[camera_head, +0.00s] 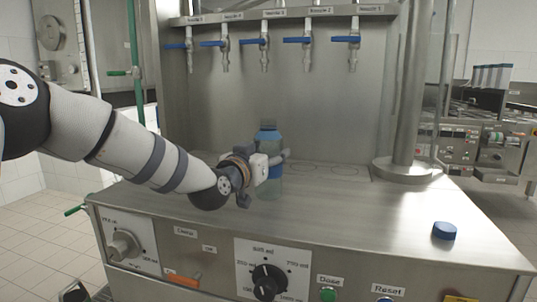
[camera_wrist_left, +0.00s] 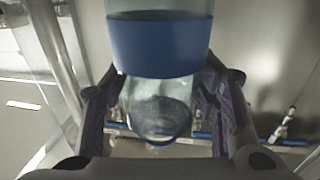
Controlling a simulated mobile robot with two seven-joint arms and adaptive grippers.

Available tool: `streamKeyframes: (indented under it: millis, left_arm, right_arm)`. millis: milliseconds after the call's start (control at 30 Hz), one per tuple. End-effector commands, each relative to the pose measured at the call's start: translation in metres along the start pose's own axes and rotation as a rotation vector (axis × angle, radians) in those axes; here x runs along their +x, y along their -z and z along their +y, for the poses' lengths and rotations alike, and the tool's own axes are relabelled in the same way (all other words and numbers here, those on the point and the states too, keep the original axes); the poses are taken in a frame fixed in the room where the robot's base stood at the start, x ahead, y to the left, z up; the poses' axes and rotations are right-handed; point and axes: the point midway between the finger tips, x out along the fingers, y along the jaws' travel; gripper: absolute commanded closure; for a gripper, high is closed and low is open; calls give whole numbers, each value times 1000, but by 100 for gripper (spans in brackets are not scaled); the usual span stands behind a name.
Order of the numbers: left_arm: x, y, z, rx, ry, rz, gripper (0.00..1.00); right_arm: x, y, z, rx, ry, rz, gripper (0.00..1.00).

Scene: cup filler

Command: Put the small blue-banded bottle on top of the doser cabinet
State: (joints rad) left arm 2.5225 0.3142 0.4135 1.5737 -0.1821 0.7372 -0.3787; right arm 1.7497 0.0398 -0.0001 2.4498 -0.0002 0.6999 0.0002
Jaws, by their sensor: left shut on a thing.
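The small blue-banded bottle (camera_head: 269,150) is clear and stands roughly upright over the doser cabinet's steel top (camera_head: 400,215), left of its middle. My left gripper (camera_head: 272,162) is shut around the bottle's side. In the left wrist view the bottle's blue band (camera_wrist_left: 160,45) fills the upper middle. The clear part of the bottle lies between the two dark fingers of the left gripper (camera_wrist_left: 160,105). I cannot tell whether the bottle's base touches the cabinet top. My right gripper is not in view.
A loose blue cap (camera_head: 444,231) lies on the cabinet top at the right. Several blue-handled nozzles (camera_head: 265,50) hang from the back panel above. A steel post (camera_head: 405,100) rises at the back right. Knobs and buttons (camera_head: 268,280) line the cabinet's front. The top between bottle and cap is clear.

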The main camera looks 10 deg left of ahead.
Motion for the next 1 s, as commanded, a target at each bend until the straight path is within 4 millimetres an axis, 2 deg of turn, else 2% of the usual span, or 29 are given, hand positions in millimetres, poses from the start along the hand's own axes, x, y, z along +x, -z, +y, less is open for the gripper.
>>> streamKeyframes:
  millis: [33,267,300,367,667,767,867,1000]
  left_arm:
    - [0,5,0,1,1,8,95]
    - [0,1,0,0,0,6,95]
    - [-1,-1,0,0,0,1,41]
    - [-1,-1,0,0,0,2,27]
    - [-1,-1,0,0,0,1,25]
    - [-3,5,0,0,0,2,25]
    - [-22,8,0,2,-1,5,25]
    - [-59,13,0,2,0,10,25]
  right_arm:
    - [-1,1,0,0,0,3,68]
    - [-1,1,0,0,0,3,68]
    - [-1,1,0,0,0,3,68]
    - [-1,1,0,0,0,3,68]
    - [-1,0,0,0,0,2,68]
    - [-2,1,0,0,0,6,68]
    - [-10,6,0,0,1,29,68]
    - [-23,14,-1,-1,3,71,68]
